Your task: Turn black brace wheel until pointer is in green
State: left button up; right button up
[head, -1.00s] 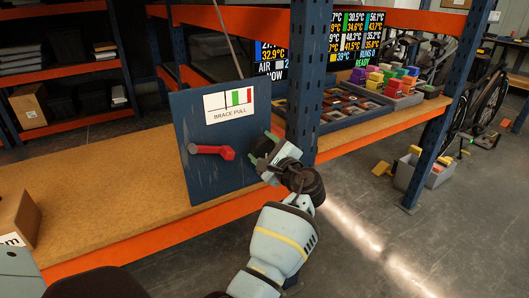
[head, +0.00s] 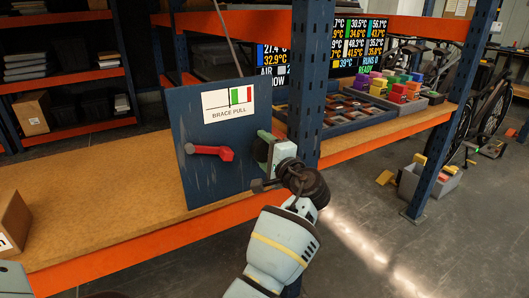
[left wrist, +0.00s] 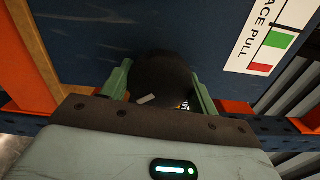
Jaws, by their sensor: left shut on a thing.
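The blue panel (head: 200,185) stands upright on the shelf and carries a white gauge label (head: 215,108) reading "BRACE PULL". The gauge has a green band (head: 237,97) and a red band to its right. A thin black upright line, seemingly the pointer, stands at about the green band's left edge; its exact place is hard to tell. The black brace wheel (left wrist: 160,78) is between the green fingers of my left gripper (head: 266,152) in the left wrist view, and they are shut on it. In the head view the gripper mostly hides the wheel. My right gripper is not in view.
A red lever (head: 212,151) sits on the panel left of the wheel. A blue rack post (head: 309,85) rises close to the right of my gripper. A cardboard box (head: 12,222) stands at the shelf's left end. The shelf board (head: 100,205) between is clear.

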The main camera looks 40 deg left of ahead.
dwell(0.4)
pick_arm(q)
jog(key=o, duration=1)
jog(key=shift+c, duration=0.2)
jog(key=v, duration=0.7)
jog(key=shift+s+d, duration=0.15)
jog(key=shift+d, duration=0.2)
